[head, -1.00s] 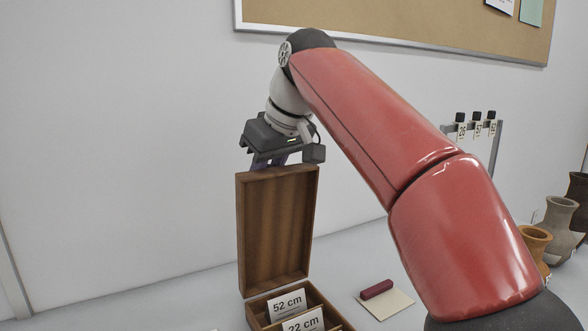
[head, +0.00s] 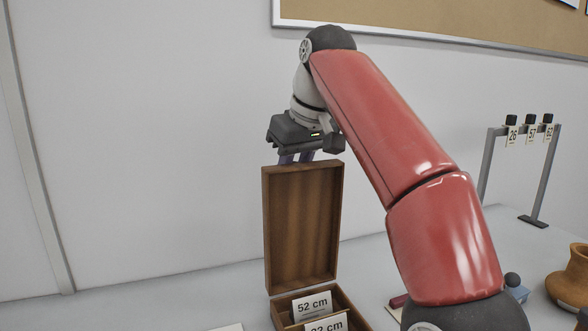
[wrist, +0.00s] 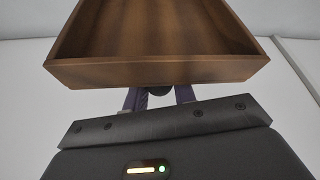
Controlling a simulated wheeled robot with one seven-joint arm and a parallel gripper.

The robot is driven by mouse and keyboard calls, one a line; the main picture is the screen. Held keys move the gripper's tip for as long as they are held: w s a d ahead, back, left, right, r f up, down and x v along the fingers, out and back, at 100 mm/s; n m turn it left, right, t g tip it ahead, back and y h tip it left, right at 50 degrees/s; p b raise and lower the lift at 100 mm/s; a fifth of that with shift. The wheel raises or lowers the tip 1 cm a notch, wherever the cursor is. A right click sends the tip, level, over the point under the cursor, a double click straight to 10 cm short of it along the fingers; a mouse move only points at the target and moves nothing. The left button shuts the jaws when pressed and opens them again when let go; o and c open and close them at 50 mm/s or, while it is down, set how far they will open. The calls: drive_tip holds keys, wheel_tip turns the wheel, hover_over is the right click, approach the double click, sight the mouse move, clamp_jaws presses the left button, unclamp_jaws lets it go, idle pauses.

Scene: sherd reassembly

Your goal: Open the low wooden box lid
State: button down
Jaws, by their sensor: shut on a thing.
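The low wooden box (head: 353,318) stands on the pale table at the bottom of the head view. Its lid (head: 302,228) is raised and stands about upright at the back of the box, inner side facing the camera. My gripper (head: 295,158) is at the lid's top edge, fingers pointing down behind it. In the wrist view the lid (wrist: 155,72) fills the top middle. There the gripper (wrist: 160,93) is shut at its edge, on a small dark part between the fingers, mostly hidden.
Cards reading 52 cm (head: 312,306) and 22 cm (head: 327,325) stand in the box. A metal rack (head: 487,165) with numbered tags and a clay pot (head: 570,288) are at the right. A dark red block (head: 399,301) lies right of the box. The wall is close behind.

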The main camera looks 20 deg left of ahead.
drive_tip(key=c, duration=1.3)
unclamp_jaws()
drive_tip(key=shift+w+f, duration=0.15)
drive_tip(key=shift+f, duration=0.15)
drive_tip(key=shift+o, duration=0.6)
drive_tip(key=shift+r, duration=0.15)
drive_tip(key=shift+r, duration=0.15)
